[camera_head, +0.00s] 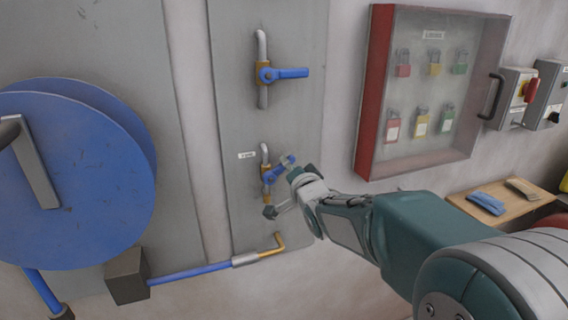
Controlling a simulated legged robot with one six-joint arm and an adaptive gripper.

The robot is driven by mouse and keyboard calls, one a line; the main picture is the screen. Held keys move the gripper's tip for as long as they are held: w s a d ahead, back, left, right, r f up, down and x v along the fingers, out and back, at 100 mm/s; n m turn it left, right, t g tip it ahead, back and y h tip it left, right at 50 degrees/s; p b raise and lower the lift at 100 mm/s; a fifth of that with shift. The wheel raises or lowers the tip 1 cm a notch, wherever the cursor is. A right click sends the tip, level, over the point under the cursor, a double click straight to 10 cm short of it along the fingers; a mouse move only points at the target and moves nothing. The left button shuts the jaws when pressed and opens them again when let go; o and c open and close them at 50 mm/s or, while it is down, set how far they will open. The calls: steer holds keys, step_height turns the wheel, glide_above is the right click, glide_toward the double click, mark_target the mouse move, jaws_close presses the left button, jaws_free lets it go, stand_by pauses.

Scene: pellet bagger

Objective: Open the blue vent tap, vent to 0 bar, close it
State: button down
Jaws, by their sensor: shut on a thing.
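The blue vent tap (279,170) is the lower of two taps on the grey wall panel. Its blue lever slants up to the right from the brass body (266,172), neither level nor upright. A small white label (247,155) sits to its left. My gripper (278,188) comes in from the right and is shut on the lever; its fingers and wrist hide part of the lever. The exact contact is too small to see. I cannot see a pressure gauge.
An upper tap (284,74) has a level blue lever. Left is a large blue hose reel (75,175). Right are a red padlock cabinet (378,90), switch boxes (545,95) and a wooden shelf (475,213) with gloves. A bent brass pipe (279,243) is below the tap.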

steer(key=shift+w+d+f+m, duration=0.15)
steer(key=shift+f+m, duration=0.45)
steer(key=shift+m, duration=0.65)
steer(key=shift+s+d+f+m, duration=0.1)
steer(key=shift+d+f+m, duration=0.15)
steer(key=shift+f+m, duration=0.65)
steer(key=shift+w+d+f+m, duration=0.1)
steer(key=shift+d+f+m, duration=0.15)
steer(key=shift+m, duration=1.3)
steer(key=shift+f, duration=0.15)
steer(key=shift+c, duration=2.4)
jaws_free()
steer(key=v, duration=1.2)
